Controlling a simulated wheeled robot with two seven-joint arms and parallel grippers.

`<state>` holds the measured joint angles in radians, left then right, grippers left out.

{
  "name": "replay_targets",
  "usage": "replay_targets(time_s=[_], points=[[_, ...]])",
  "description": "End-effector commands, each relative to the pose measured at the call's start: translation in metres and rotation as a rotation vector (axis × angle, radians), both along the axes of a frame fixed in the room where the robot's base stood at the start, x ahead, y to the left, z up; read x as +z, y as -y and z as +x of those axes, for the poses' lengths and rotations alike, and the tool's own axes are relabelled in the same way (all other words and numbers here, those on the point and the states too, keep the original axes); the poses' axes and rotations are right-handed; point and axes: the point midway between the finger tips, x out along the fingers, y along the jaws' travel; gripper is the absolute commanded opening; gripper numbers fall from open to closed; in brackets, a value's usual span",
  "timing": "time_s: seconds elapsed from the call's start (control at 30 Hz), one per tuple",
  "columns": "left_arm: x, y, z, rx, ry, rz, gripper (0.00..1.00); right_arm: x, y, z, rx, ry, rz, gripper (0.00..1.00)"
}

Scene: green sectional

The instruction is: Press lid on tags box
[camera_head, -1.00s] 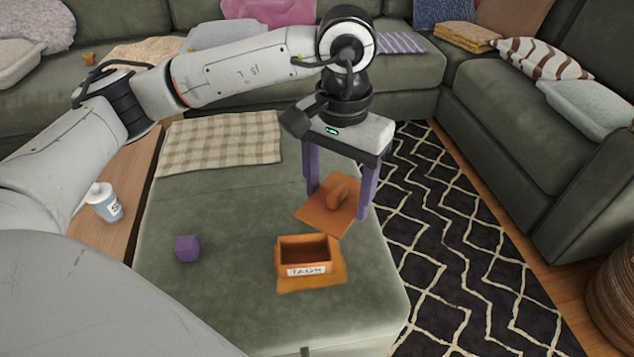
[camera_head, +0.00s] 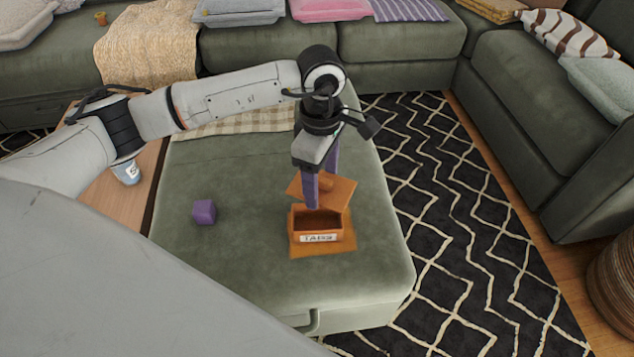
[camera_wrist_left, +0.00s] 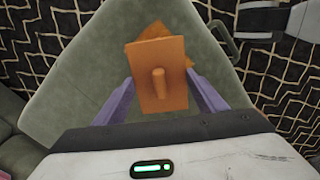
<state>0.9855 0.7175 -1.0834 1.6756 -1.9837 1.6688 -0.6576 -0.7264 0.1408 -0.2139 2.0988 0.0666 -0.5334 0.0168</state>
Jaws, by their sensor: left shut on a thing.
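The orange lid (camera_head: 340,194) with a round knob is held in my left gripper (camera_head: 323,188), whose purple fingers are on its opposite edges. The lid also shows in the left wrist view (camera_wrist_left: 173,88), between the fingertips (camera_wrist_left: 160,78), with the knob facing the camera. The open orange tags box (camera_head: 318,240), with a white label on its front, stands on the green ottoman. The lid is above the box, towards its back, and apart from its front rim; the box's back is partly hidden.
The box sits on a flat orange piece (camera_head: 340,249). A purple cube (camera_head: 204,211) lies to its left on the ottoman (camera_head: 240,265). A bottle (camera_head: 127,172) stands on the wooden surface at left. The ottoman's front is clear.

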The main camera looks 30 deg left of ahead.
Motion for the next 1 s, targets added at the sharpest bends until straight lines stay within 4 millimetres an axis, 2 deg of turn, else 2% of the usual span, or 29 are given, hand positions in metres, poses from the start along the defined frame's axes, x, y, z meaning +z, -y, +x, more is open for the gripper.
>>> replay_targets(time_s=[0.1, 0.3, 0.67, 1.0], points=[[-0.015, -0.004, 0.000, 0.223, -0.007, 0.005, 0.43, 0.005, 0.001, 0.003, 0.002, 0.004, -0.004, 0.31], [-0.032, -0.010, 0.001, 0.445, -0.008, 0.014, 0.43, 0.006, 0.001, 0.005, 0.003, 0.007, -0.009, 0.31], [-0.048, -0.011, 0.001, 0.488, -0.008, 0.015, 0.43, -0.005, 0.002, 0.002, 0.003, 0.001, -0.009, 0.31], [-0.081, -0.010, 0.000, 0.487, -0.008, 0.015, 0.43, -0.013, -0.001, 0.001, -0.011, 0.016, 0.022, 0.31]])
